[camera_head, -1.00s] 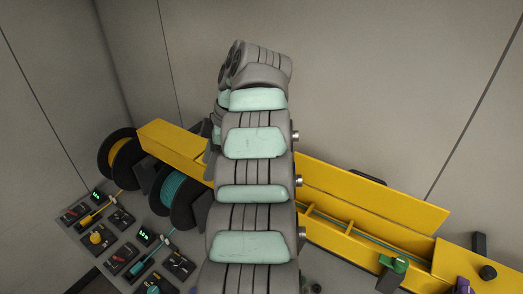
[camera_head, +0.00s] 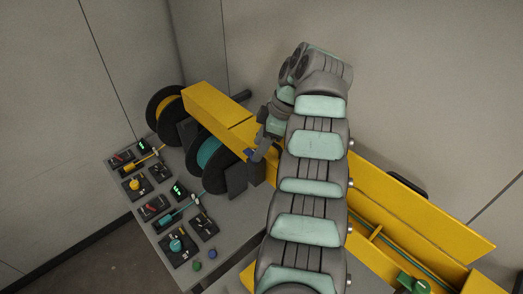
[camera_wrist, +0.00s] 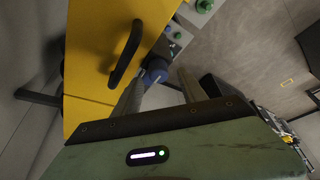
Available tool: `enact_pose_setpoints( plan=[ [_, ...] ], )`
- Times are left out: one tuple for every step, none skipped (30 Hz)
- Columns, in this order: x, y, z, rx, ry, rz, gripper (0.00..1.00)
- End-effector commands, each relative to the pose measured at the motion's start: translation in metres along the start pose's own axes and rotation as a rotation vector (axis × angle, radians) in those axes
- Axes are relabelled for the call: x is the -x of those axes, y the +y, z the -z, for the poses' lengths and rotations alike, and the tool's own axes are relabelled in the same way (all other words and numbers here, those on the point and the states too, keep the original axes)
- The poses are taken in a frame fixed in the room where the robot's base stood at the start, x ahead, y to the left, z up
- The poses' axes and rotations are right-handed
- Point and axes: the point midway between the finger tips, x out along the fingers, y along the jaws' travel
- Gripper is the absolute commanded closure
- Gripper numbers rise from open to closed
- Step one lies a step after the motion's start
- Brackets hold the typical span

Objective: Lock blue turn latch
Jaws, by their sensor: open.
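The blue turn latch (camera_wrist: 156,70) shows in the wrist view as a round blue knob beside the yellow body. My gripper (camera_wrist: 160,77) is open, with one finger to the left of the knob and one to the right. I cannot tell whether either finger touches it. In the head view my gripper (camera_head: 261,148) points down at the yellow casing, left of my arm. The latch cannot be made out there. How far the latch is turned is unclear.
A black handle (camera_wrist: 126,54) stands on the yellow casing close to my left finger. In the head view, an orange spool (camera_head: 166,116) and a teal spool (camera_head: 209,158) stand left of the casing. Control modules (camera_head: 153,207) cover the grey bench in front. A green knob (camera_head: 413,284) is lower right.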

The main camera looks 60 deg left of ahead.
Motion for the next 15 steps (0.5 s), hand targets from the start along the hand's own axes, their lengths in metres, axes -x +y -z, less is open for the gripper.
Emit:
enact_pose_setpoints(
  plan=[
    [-0.007, 0.000, 0.001, 0.003, 0.000, 0.003, 0.51],
    [-0.010, 0.001, 0.001, 0.004, 0.000, 0.002, 0.51],
    [-0.013, 0.002, 0.001, 0.006, 0.000, 0.000, 0.51],
    [-0.015, 0.002, 0.002, 0.007, 0.000, 0.000, 0.51],
    [-0.017, 0.003, 0.002, 0.008, -0.001, -0.001, 0.51],
    [-0.019, 0.003, 0.002, 0.010, -0.001, -0.001, 0.51],
    [-0.021, 0.003, 0.003, 0.011, -0.001, -0.001, 0.51],
    [-0.021, 0.003, 0.003, 0.011, -0.001, -0.001, 0.51],
    [-0.022, 0.003, 0.003, 0.012, -0.001, -0.001, 0.51],
    [-0.022, 0.003, 0.003, 0.012, -0.001, 0.000, 0.51],
    [-0.022, 0.003, 0.003, 0.012, -0.001, 0.000, 0.51],
    [-0.022, 0.003, 0.003, 0.012, -0.001, 0.000, 0.51],
    [-0.022, 0.003, 0.003, 0.012, -0.001, 0.000, 0.51],
    [-0.022, 0.003, 0.003, 0.012, -0.001, 0.000, 0.51],
    [-0.022, 0.003, 0.003, 0.012, -0.001, 0.000, 0.51]
  ],
)
